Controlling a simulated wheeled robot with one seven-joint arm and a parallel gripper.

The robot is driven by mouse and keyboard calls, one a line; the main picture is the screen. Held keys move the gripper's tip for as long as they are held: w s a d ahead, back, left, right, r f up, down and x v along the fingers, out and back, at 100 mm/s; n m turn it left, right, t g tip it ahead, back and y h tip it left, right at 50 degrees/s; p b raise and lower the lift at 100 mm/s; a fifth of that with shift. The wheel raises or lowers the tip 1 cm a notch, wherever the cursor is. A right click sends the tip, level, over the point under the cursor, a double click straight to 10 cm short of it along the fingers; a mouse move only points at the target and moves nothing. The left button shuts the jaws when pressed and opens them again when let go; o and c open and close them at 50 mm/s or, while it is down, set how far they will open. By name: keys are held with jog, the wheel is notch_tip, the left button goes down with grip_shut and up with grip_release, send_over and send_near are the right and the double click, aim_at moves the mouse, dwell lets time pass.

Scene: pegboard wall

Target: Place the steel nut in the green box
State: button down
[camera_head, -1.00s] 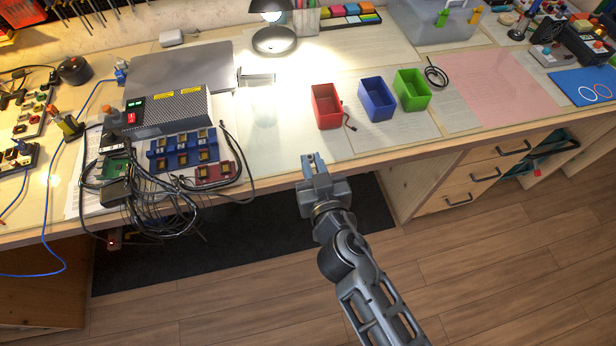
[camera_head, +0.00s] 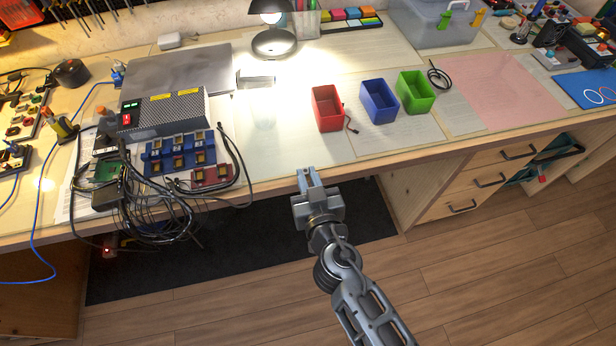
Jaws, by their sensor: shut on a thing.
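My gripper (camera_head: 309,178) is in front of the workbench's front edge, over the dark mat, with its fingers pointing towards the bench. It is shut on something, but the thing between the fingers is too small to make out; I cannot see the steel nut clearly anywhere. The green box (camera_head: 415,93) stands upright on the bench, up and to the right of my gripper. It is the rightmost of three small open boxes, and no contents show in it.
The blue box (camera_head: 379,101) and the red box (camera_head: 327,108) stand left of the green one. A thin black cable lies by the red box. A desk lamp (camera_head: 273,40) stands behind. Cables and electronics (camera_head: 150,185) crowd the left. A pink sheet (camera_head: 490,92) lies clear at right.

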jog(key=shift+f, duration=0.15)
jog(key=c, duration=1.1)
grip_release()
jog(key=shift+r+p, duration=0.55)
jog(key=shift+p, duration=0.05)
jog(key=b+v, duration=0.2)
jog(key=v, duration=1)
jog(key=shift+f, duration=0.15)
